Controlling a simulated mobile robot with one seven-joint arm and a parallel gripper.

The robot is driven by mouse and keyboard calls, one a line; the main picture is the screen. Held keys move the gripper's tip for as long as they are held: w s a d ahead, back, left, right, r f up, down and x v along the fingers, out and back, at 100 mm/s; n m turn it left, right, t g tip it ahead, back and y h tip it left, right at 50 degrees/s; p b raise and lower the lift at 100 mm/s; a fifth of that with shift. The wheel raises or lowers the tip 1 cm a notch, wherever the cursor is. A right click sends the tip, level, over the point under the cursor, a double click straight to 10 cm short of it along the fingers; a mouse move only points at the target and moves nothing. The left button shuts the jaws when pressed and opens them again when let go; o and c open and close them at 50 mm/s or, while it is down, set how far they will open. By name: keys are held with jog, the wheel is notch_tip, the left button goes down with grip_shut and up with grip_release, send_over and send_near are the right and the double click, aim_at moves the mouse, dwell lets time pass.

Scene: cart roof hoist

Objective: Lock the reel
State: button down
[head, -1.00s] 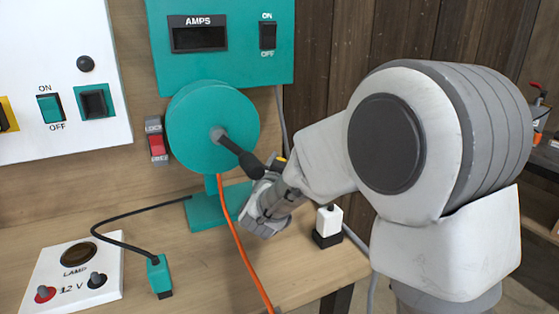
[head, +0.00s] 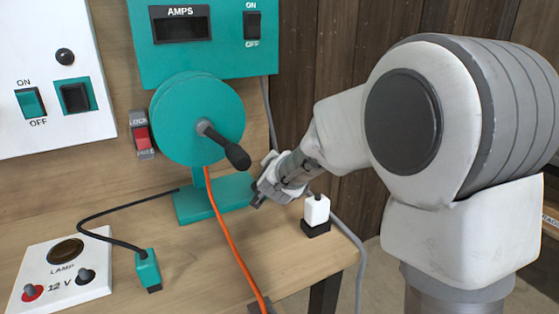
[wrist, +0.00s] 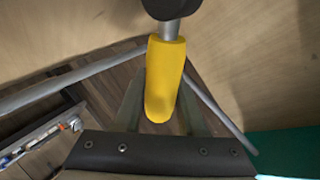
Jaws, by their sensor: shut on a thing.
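The teal reel (head: 180,125) stands on its base (head: 190,207) on the bench, with a black-knobbed crank (head: 236,155) facing me. To its left, a LOCK/FREE rocker switch (head: 141,137) with a red key is fixed to the back panel; I cannot tell which way it is set. My gripper (head: 262,190) is right of the reel base, below the crank and apart from it. In the wrist view it is shut on a yellow handle (wrist: 165,80) with a grey shaft and a dark round end. The head view hides this handle.
An orange cable (head: 235,240) hangs from the reel across the bench. A white-and-black plug block (head: 316,212) stands close right of my gripper. The lamp board (head: 95,268) and a teal plug (head: 147,268) are at front left. The AMPS panel (head: 220,55) is above.

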jog(key=shift+f, duration=0.15)
jog(key=c, duration=0.5)
grip_release()
jog(key=shift+s+r, duration=0.3)
jog(key=shift+s, duration=0.05)
jog(key=p+v, duration=0.4)
jog(key=v, duration=1.2)
jog(key=shift+s+p, duration=0.3)
jog(key=shift+p, duration=0.1)
jog(key=shift+s+a, duration=0.1)
